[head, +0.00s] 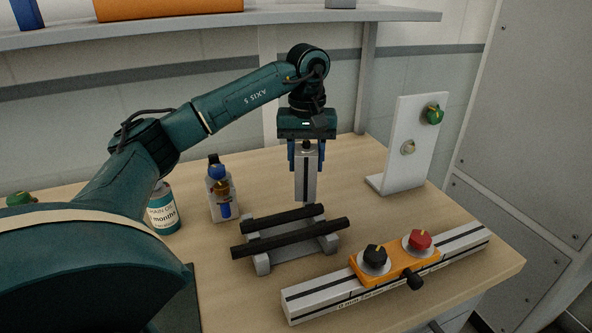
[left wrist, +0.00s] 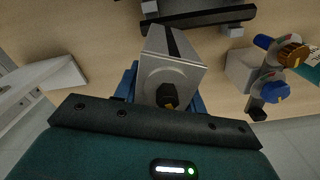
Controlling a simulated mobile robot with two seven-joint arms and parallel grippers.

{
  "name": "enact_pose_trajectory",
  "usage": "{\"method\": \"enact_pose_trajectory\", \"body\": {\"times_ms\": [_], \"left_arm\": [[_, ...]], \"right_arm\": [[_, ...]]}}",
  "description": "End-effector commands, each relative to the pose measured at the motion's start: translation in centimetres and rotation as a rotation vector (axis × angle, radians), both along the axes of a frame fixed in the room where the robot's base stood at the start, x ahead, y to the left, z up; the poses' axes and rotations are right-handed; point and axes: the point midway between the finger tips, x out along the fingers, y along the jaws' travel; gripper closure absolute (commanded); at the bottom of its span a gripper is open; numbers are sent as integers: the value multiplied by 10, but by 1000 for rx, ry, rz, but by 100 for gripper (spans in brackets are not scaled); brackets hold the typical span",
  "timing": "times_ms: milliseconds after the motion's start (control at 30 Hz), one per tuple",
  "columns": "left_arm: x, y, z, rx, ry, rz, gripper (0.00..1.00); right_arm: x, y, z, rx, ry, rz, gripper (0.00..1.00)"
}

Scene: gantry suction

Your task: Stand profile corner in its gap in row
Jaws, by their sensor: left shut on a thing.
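My left gripper (head: 306,157) points down with its blue fingers shut on a grey upright block, the profile corner (head: 306,180). In the left wrist view the profile corner (left wrist: 176,62) has a dark stripe along its side and a black knob with a yellow mark on its near end. Its lower end is just behind a rack of two black bars (head: 291,236) on grey feet; I cannot tell whether it touches the table. Which place is the gap in the row is not clear. My right gripper is not in view.
A grey rail (head: 463,240) with an orange knob plate (head: 397,263) lies in front. Table between rack and panel is clear.

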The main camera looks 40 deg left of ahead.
Motion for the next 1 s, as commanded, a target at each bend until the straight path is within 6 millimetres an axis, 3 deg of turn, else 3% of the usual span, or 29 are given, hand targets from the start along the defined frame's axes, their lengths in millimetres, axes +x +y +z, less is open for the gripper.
{"method": "enact_pose_trajectory", "body": {"times_ms": [100,300,400,667,900,1000], "left_arm": [[13,25,3,-2,-2,5,99],[27,53,-3,0,1,0,99],[26,51,-21,1,2,-3,99],[26,51,-38,1,-2,-1,99],[26,51,-68,0,0,-1,99],[26,51,-69,0,-3,-1,99]], "right_arm": [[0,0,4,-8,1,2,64],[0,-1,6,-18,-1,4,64],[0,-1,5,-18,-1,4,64],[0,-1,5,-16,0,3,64],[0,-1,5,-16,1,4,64],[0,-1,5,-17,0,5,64]]}}
